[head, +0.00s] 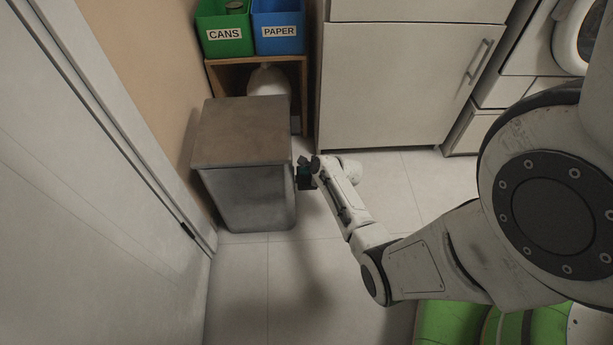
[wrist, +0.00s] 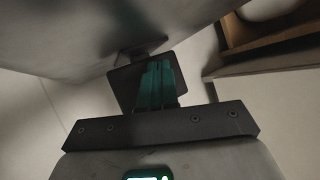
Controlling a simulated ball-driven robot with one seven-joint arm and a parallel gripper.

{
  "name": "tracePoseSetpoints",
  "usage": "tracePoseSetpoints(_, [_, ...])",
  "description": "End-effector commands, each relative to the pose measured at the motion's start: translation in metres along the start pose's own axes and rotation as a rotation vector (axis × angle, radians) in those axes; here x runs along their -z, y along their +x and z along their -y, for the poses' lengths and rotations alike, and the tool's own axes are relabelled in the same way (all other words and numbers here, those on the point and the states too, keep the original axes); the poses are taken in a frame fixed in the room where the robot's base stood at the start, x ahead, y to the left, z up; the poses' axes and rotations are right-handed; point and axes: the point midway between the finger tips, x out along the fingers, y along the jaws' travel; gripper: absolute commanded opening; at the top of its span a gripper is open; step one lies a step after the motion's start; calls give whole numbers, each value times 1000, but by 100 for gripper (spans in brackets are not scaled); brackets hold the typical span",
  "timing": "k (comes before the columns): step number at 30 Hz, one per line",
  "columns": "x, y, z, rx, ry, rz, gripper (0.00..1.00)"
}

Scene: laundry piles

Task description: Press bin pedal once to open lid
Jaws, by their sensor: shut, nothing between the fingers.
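The grey bin (head: 246,190) stands upright against the wall in the head view, its flat brownish lid (head: 241,130) shut. The bin's side (wrist: 85,30) fills the upper left of the wrist view. My gripper (head: 303,172) is low at the bin's right side, close to it; touching or a small gap, I cannot tell. The teal fingers (wrist: 157,84) are together and empty. A small dark piece, probably the pedal (wrist: 143,48), sticks out low by the bin just beyond the fingertips. The pedal is hidden behind my gripper in the head view.
A green CANS box (head: 224,30) and a blue PAPER box (head: 278,28) sit on a wooden shelf (head: 303,90) behind the bin. A white cabinet (head: 400,90) stands behind right. A pale door (head: 90,200) is at left. Tiled floor (head: 285,270) before the bin is clear.

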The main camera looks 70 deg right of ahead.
Motion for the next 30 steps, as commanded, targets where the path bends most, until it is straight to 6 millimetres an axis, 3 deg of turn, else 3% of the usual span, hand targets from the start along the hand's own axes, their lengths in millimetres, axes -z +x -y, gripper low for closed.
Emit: tracePoseSetpoints(30, [4,6,-5,0,0,0,0])
